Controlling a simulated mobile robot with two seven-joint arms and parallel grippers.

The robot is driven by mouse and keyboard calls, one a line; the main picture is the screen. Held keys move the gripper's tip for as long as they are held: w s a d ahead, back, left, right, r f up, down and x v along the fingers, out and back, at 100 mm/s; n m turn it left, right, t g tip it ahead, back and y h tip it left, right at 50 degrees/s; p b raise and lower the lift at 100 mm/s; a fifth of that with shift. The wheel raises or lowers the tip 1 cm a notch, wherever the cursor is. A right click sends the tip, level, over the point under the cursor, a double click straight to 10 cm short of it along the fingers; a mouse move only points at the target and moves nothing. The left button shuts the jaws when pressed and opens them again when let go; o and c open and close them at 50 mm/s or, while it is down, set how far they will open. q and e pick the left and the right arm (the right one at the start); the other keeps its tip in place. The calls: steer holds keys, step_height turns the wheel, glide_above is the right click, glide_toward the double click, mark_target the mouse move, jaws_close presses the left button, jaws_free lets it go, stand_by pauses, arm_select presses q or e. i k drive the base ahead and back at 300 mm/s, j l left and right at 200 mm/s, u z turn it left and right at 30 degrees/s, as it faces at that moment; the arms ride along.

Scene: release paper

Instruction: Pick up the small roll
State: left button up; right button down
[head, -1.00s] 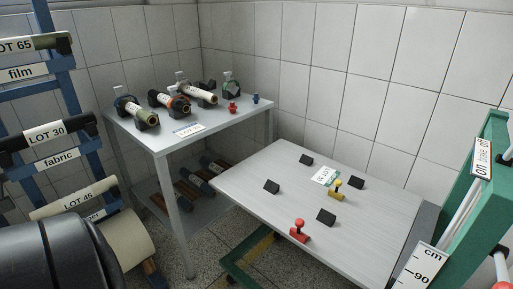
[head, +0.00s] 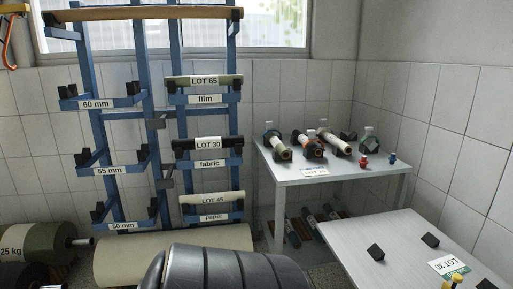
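Several small rolls lie side by side in black holders on the grey table (head: 292,177) at right of centre: one with a pale end (head: 279,149), one with an orange-brown end (head: 312,150), and a whitish one (head: 338,145). Other thin rolls rest on the blue rack (head: 142,100): a film roll labelled LOT 65 (head: 180,81), a fabric roll labelled LOT 30 (head: 182,144) and a paper roll labelled LOT 45 (head: 188,200). I cannot tell which one is the task's small roll. Neither of my grippers is in view.
A second low table (head: 385,255) at right carries black blocks (head: 375,253) and a LOT 30 label (head: 448,264). Large rolls (head: 120,262) lie below the rack. Red (head: 364,160) and blue (head: 392,158) pieces stand on the grey table. A black ribbed shape fills the bottom middle.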

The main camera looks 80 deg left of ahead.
mark_target(186, 143)
steer(key=u, duration=3.05)
